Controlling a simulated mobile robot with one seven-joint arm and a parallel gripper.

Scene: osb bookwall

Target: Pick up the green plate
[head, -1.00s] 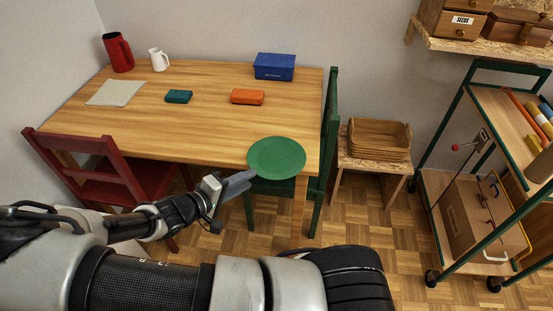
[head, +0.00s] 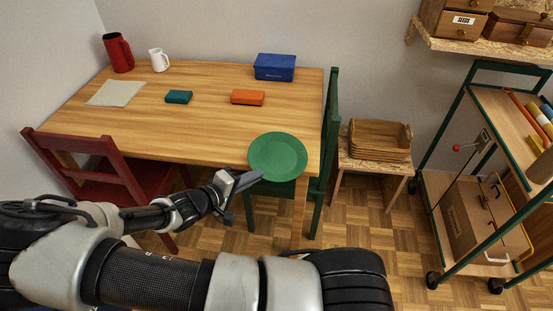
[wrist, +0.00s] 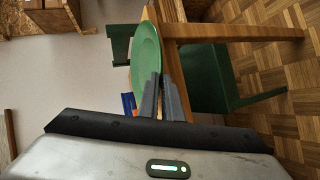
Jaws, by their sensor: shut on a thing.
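The green plate (head: 277,154) is round and shallow, at the near right corner of the wooden table (head: 205,120) in the head view. In the wrist view the plate (wrist: 144,58) appears edge-on, with its rim between my fingers. My gripper (head: 256,176) is shut on the near left rim of the plate. In the wrist view my gripper's fingers (wrist: 162,98) lie on both sides of the rim. The plate looks slightly tilted, and I cannot tell how far it is from the tabletop.
A green chair (head: 331,130) stands close at the table's right edge, and a red chair (head: 95,170) is at the near left. A trolley (head: 470,180) stands right.

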